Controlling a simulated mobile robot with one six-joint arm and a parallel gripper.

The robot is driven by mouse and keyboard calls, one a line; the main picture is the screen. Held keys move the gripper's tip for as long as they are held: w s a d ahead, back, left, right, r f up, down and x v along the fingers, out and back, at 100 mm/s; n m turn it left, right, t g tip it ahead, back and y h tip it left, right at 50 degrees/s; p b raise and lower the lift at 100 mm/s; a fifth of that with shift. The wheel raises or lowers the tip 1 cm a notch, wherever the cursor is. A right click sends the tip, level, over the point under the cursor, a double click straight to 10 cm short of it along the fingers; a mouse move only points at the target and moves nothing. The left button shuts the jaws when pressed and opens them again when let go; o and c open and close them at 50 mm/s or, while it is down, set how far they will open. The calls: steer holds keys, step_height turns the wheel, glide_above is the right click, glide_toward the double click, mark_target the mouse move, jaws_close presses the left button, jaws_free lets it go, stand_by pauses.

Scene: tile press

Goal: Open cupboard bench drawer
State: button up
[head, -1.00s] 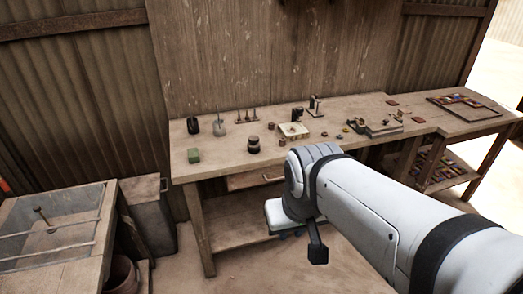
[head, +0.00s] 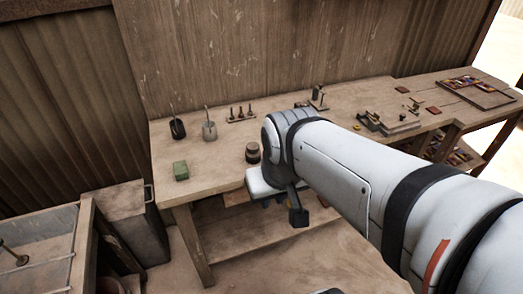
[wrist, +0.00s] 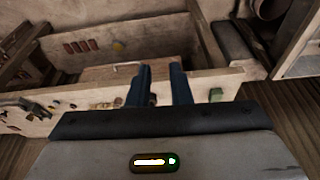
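The bench drawer (head: 235,198) is set under the front edge of the wooden bench top, mostly hidden by my arm in the head view. In the wrist view, which shows the bench upside down, the drawer front (wrist: 98,75) and its pale handle (wrist: 127,64) are left of my fingers. The drawer looks closed. My gripper (wrist: 160,68) is open, with a gap between its two dark blue fingers and nothing visible between them. In the head view my gripper (head: 268,203) is at the bench front, partly hidden by my wrist; I cannot tell its exact distance from the handle.
A grey bin (head: 137,222) stands left of the bench. Floor shows in front of the bench.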

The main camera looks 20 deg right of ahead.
steer(key=w+f+m+y+b, duration=0.3)
steer(key=w+f+y+b, duration=0.25)
steer(key=f, duration=0.45)
steer(key=w+f+m+y+b, duration=0.2)
steer(key=w+f+y+b, duration=0.25)
steer(key=f+b, duration=0.35)
steer(key=w+d+f+m+t+h+b, duration=0.2)
steer(key=w+d+f+m+t+b, duration=0.15)
steer(key=w+d+f+t, duration=0.35)
steer(key=w+d+f+m+t+h+b, duration=0.1)
steer(key=w+d+f+m+t+b, duration=0.3)
steer(key=d+f, duration=0.6)
steer(key=shift+m, duration=0.65)
steer(key=w, duration=0.2)
steer(key=w+a, duration=0.1)
steer(key=w+p, duration=0.1)
steer(key=w, duration=0.1)
steer(key=shift+w+a+r, duration=0.3)
jaws_close()
